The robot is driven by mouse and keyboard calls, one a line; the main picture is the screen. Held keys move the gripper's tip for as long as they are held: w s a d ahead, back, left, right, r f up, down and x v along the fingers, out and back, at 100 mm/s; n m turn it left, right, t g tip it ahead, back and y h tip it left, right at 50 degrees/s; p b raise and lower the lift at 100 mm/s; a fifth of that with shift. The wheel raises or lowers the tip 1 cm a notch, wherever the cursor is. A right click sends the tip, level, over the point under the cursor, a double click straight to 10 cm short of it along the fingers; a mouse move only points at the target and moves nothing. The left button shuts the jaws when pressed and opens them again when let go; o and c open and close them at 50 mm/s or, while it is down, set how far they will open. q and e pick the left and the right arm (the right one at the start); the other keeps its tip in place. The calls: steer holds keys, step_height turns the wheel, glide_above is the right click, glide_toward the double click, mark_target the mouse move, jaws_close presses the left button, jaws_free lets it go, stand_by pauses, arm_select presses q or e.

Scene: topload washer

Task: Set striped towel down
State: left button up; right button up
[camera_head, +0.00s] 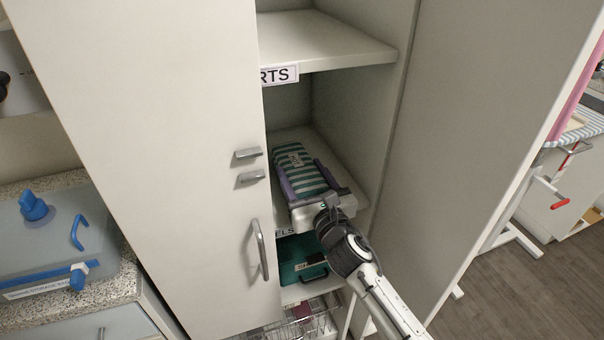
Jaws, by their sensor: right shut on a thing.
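The striped towel (296,160), folded and green and white with a small pale label, is inside the open cupboard at the level of the middle shelf (347,181). My right gripper (304,181) is shut on it, with a purple finger along each side. My right arm comes in from the lower right. The gripper hides the towel's near end, and I cannot tell whether the towel's underside touches the shelf. My left gripper is not in view.
An upper shelf (325,42) with a label ending in "RTS" is above. Below are a green item (292,252) and a wire basket (300,325). A closed door (165,130) with a handle (259,250) borders the left; an open door panel (490,120) stands right.

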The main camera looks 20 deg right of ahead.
steer(key=shift+f, duration=0.15)
steer(key=o, duration=1.1)
